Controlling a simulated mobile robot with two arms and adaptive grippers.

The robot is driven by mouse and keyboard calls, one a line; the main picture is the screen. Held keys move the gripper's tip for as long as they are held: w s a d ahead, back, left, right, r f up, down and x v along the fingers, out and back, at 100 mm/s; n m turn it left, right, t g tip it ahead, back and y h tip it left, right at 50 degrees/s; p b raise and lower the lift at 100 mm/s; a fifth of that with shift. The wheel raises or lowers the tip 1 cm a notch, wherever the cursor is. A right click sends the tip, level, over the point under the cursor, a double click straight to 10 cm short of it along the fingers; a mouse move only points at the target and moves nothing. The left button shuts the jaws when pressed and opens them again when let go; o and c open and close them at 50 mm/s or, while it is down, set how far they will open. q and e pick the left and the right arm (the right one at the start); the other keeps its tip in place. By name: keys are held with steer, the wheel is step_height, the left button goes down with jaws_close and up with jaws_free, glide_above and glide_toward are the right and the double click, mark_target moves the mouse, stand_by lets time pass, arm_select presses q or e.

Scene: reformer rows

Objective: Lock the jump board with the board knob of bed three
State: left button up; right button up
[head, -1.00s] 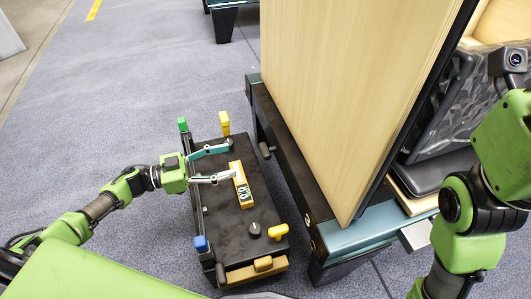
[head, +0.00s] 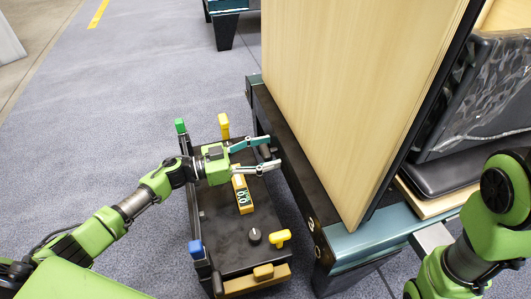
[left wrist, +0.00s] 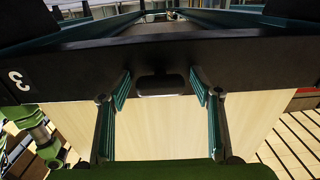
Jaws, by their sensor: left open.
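The jump board (head: 365,90) is a tall pale wood panel standing upright at the bed's end; its pale face also shows in the left wrist view (left wrist: 160,130). The bed's dark frame rail (left wrist: 260,65) carries a white "3" at its left end. The black board knob (left wrist: 160,83) sits on this rail, between the spread fingers of my left gripper (left wrist: 162,88). In the head view, my left gripper (head: 272,153) is open at the rail, its fingers partly hiding the knob. I cannot tell whether they touch it. My right arm shows at the right, its gripper out of view.
A black cart (head: 225,225) stands below my left arm, close beside the bed. It bears a yellow device with a display (head: 243,195), a round dial (head: 255,236) and a yellow T-handle (head: 280,238). Coloured posts rise at its corners. Grey floor lies open beyond.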

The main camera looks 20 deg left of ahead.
arm_select(q)
steer(key=c, duration=1.1)
steer(key=shift+c, duration=0.2)
